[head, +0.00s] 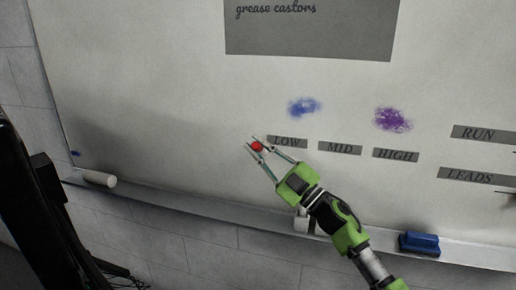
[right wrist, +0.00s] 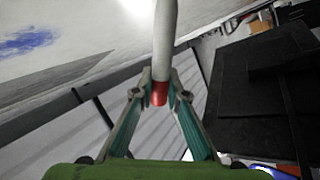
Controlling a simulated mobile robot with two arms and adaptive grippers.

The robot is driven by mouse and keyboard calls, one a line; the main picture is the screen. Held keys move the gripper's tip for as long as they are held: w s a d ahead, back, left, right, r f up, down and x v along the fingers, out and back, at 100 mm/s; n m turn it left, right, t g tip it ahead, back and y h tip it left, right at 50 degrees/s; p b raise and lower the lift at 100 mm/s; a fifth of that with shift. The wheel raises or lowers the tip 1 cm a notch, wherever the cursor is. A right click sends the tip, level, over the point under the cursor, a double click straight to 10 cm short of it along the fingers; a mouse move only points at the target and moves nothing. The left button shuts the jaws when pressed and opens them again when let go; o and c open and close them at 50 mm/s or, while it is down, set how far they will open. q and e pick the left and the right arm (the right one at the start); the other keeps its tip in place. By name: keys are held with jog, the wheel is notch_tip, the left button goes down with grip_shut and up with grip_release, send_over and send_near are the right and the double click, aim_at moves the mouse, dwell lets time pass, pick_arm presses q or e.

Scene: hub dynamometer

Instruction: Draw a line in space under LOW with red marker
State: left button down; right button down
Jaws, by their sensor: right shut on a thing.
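My right gripper (head: 258,147) is shut on the red marker (head: 257,146), whose red end shows between the fingertips. In the right wrist view the marker has a white body (right wrist: 165,40) and a red end (right wrist: 159,95), held between the teal fingers. The LOW label (head: 287,142) is a grey strip on the whiteboard (head: 180,90). The gripper's fingertips are just left of LOW in the head view, and a finger passes near the label's lower left. No red line shows under LOW. Whether the marker touches the board cannot be told. My left gripper is not in view.
MID (head: 340,149) and HIGH (head: 396,155) labels sit right of LOW. Blue (head: 304,107) and purple (head: 393,119) smudges are above them. The tray (head: 200,205) below holds a white cylinder (head: 100,179) and a blue eraser (head: 419,243). The board's left part is mostly bare.

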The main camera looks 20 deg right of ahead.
jog(key=shift+w+d+b, duration=0.3)
jog(key=shift+w+d, duration=0.2)
jog(key=shift+w, duration=0.2)
dwell(0.9)
jog(key=shift+s+d, duration=0.5)
jog(key=shift+d, duration=0.1)
jog(key=shift+s+d, duration=0.3)
jog(key=shift+d, duration=0.25)
jog(key=shift+s+d, duration=0.35)
jog(key=shift+d, duration=0.25)
jog(key=shift+d, duration=0.1)
jog(key=shift+s+d, duration=0.45)
jog(key=shift+d, duration=0.05)
